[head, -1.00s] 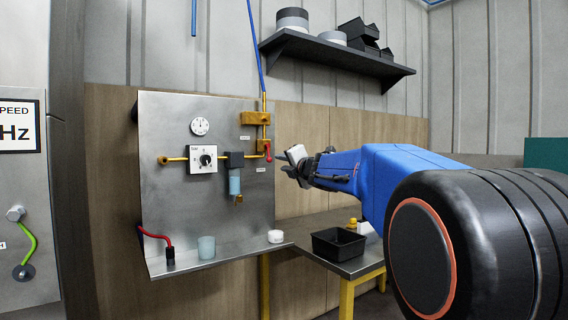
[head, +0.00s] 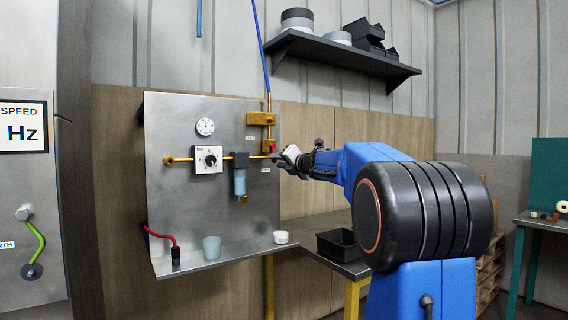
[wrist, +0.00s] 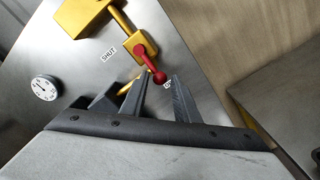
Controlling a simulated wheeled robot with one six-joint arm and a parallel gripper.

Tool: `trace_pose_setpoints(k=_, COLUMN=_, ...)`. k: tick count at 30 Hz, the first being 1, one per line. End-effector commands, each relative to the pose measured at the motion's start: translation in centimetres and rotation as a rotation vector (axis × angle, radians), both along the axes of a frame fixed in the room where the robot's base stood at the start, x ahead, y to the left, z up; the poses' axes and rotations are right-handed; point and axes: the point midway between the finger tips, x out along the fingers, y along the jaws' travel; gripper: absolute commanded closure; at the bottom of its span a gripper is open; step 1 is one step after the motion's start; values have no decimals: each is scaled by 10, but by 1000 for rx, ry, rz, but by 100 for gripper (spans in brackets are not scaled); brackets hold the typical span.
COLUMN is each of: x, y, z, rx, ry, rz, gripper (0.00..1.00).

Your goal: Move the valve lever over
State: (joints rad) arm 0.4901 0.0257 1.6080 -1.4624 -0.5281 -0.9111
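The red valve lever (head: 272,147) is on a brass valve at the right edge of the steel panel (head: 165,215). In the wrist view the lever (wrist: 149,62) slants from the brass valve body (wrist: 146,43) down to a round red knob. My gripper (head: 279,160) is at the lever in the head view and hides its lower part. In the wrist view my gripper (wrist: 161,79) is open, with the knob between or just beyond the fingertips. Contact cannot be told. A SHUT label (wrist: 108,54) is left of the lever; another label beside the knob is partly hidden.
A gauge (head: 205,127), a dial box (head: 207,159) and a blue filter bowl (head: 239,183) are left of the lever. A cup (head: 211,248) and a white round piece (head: 281,237) stand on the panel's ledge. A black bin (head: 338,244) is on the side table.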

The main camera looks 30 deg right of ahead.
Motion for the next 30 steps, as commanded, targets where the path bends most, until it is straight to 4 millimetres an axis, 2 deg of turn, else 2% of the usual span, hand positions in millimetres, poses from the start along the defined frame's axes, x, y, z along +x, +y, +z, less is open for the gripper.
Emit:
trace_pose_setpoints(k=2, x=11, y=0, z=-1, rx=1, ry=1, rz=1, gripper=72)
trace_pose_setpoints(k=6, x=10, y=0, z=-1, rx=1, ry=1, rz=-2, gripper=91)
trace_pose_setpoints(k=14, x=9, y=0, z=0, rx=1, ry=1, rz=-4, gripper=91)
trace_pose_setpoints(k=24, x=9, y=16, z=3, rx=0, ry=-1, rz=-1, gripper=94)
trace_pose_setpoints(k=30, x=8, y=16, z=5, rx=0, ry=-3, rz=-1, gripper=95)
